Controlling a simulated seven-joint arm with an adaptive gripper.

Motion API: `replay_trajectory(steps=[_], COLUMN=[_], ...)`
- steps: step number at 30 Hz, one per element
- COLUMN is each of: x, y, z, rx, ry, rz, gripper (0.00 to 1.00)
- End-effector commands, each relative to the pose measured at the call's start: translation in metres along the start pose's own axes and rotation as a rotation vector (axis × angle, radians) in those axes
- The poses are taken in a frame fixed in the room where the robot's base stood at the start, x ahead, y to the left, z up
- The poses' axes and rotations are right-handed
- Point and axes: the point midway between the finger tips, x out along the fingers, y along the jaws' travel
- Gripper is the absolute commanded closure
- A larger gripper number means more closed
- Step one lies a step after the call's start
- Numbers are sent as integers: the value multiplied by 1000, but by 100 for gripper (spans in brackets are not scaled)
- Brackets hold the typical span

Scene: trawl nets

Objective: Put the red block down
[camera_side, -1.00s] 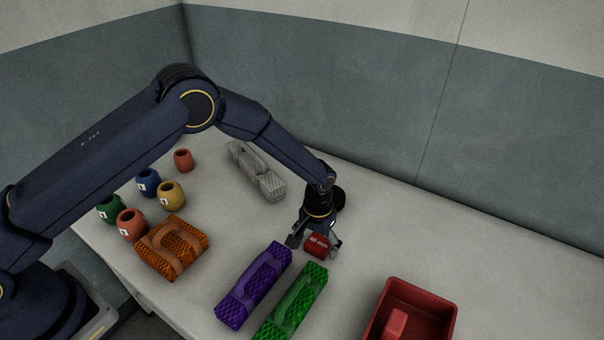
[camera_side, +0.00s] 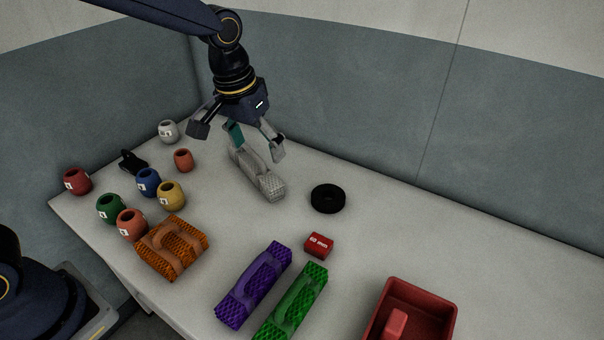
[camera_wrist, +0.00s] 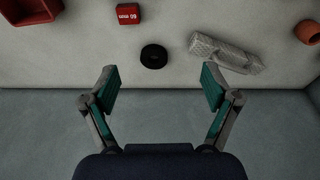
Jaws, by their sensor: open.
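The red block (camera_side: 319,245), with white "60 mm" lettering, lies on the table beside the upper ends of the purple and green net bundles. It also shows near the top of the wrist view (camera_wrist: 128,14). My gripper (camera_side: 238,142) is open and empty, raised above the table near the grey net bundle (camera_side: 257,174), up and to the left of the block. In the wrist view my gripper (camera_wrist: 160,88) has its fingers wide apart with nothing between them.
A black ring (camera_side: 328,198) lies behind the block. Purple (camera_side: 254,287) and green (camera_side: 292,305) net bundles lie in front. A red bin (camera_side: 448,318) stands at right, an orange bundle (camera_side: 171,247) and several coloured pots (camera_side: 148,182) at left.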

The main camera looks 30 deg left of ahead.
Motion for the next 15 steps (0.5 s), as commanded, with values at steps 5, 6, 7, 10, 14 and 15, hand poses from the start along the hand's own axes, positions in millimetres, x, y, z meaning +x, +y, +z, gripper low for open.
replay_trajectory(steps=[5, 6, 7, 10, 14, 15], x=[-78, -88, -94, -105, -107, -106], y=[-56, -66, -72, -89, -100, -102], z=[66, 83, 96, 134, 167, 174], rx=[-3, -2, -2, 2, 7, 7], ry=[133, 160, 179, 235, 284, 294], rz=[0, -3, -6, -19, -34, -37], gripper=[13, 13, 13, 13, 13, 13])
